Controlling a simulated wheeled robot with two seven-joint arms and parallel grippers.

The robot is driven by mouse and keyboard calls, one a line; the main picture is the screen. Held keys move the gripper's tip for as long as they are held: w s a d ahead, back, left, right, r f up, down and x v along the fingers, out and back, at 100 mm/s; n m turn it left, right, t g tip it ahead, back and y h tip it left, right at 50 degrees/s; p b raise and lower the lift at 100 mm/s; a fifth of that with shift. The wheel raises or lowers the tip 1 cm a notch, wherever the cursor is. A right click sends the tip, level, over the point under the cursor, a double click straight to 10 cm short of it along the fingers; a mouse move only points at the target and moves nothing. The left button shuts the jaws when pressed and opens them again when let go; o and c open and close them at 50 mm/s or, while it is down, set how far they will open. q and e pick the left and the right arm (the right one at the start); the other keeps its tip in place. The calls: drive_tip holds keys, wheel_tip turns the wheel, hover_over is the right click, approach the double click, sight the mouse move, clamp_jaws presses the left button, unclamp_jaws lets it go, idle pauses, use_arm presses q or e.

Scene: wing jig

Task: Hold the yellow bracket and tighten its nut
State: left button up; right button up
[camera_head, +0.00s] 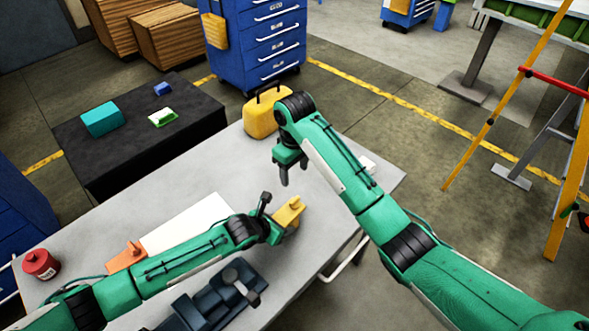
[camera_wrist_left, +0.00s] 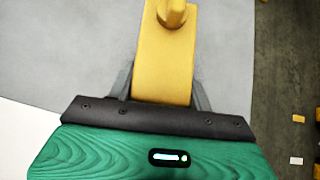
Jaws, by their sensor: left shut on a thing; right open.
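The yellow bracket (camera_head: 287,213) is on the grey table near its front edge, right of centre. A yellow stud or nut shows on top of it, and the same bracket fills the middle of the left wrist view (camera_wrist_left: 165,60). My left gripper (camera_head: 274,222) is shut on the bracket, with its grey fingers on either side in the left wrist view (camera_wrist_left: 160,88). My right gripper (camera_head: 290,170) is open and empty, pointing down above the table, behind the bracket and apart from it. The part of the bracket between the left fingers is hidden in the head view.
On the table (camera_head: 190,185) are a white sheet (camera_head: 185,222), an orange bracket (camera_head: 127,256), a red can (camera_head: 40,264), a dark blue fixture (camera_head: 212,303) and a yellow case (camera_head: 262,117). A black bench (camera_head: 140,140) stands behind. The table's back middle is clear.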

use_arm(q)
drive_tip(key=shift+f, duration=0.1)
drive_tip(key=o, duration=1.4)
drive_tip(key=b+v, duration=0.2)
drive_tip(key=v, duration=1.1)
drive_tip(key=shift+s+a+r+b, duration=0.15)
drive_tip(key=shift+s+r+b, duration=0.15)
drive_tip(key=shift+b, duration=0.1)
